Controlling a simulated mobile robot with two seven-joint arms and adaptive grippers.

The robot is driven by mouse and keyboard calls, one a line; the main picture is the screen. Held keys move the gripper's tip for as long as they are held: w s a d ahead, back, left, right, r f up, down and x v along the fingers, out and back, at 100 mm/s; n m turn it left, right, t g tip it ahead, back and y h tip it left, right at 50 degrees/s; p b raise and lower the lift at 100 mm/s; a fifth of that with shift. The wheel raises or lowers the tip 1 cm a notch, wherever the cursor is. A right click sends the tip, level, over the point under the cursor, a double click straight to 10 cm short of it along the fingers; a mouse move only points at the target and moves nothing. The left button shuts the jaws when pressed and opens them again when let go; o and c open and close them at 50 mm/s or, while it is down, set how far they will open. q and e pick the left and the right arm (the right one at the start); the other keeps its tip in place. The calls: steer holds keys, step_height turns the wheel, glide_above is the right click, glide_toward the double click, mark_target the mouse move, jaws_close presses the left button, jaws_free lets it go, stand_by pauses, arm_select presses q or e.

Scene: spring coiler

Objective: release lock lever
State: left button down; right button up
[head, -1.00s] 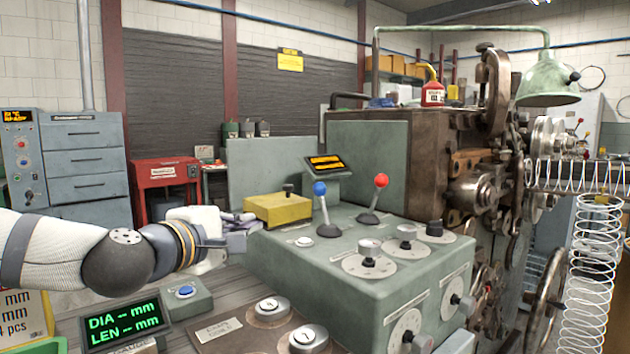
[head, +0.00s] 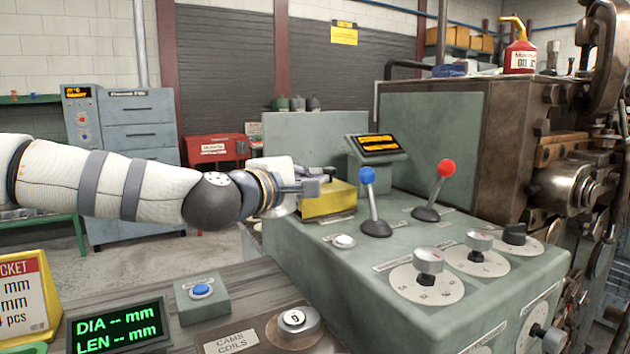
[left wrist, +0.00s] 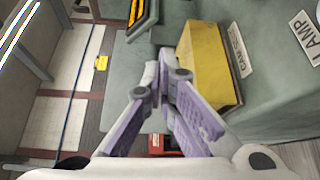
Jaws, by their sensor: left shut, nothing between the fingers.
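Two levers stand on the green console: one with a blue ball knob (head: 368,176) and one with a red ball knob (head: 446,169). I cannot tell from their markings which is the lock lever. A yellow block (head: 328,202) sits at the console's left rear; it also shows in the left wrist view (left wrist: 208,65). My left gripper (head: 324,181) is shut and empty, beside the yellow block and left of the blue-knobbed lever. In the left wrist view, its purple fingers (left wrist: 165,66) meet close to the block's left edge. My right gripper is not in view.
Dials (head: 429,262) and a white button (head: 343,241) are on the console (head: 390,240). A tilted display (head: 378,144) stands behind the levers. A wooden bench (head: 160,330) in front holds a blue-button box (head: 200,295) and a green readout (head: 116,326). The machine (head: 450,150) rises at right.

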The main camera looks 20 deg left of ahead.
mark_target(328, 192)
arm_select(q)
steer(key=w, duration=0.4)
steer(key=w+d+f+b, duration=0.1)
steer(key=w, duration=0.1)
steer(key=shift+f, duration=0.1)
steer(key=d, duration=0.1)
steer(key=s+d+r, duration=0.1)
steer(key=d+p, duration=0.1)
steer(key=shift+s+r, duration=0.2)
steer(key=shift+r, duration=0.05)
steer(key=shift+s+d+f, duration=0.1)
steer(key=shift+d, duration=0.15)
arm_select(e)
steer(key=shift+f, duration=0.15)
arm_select(q)
steer(key=shift+f, duration=0.1)
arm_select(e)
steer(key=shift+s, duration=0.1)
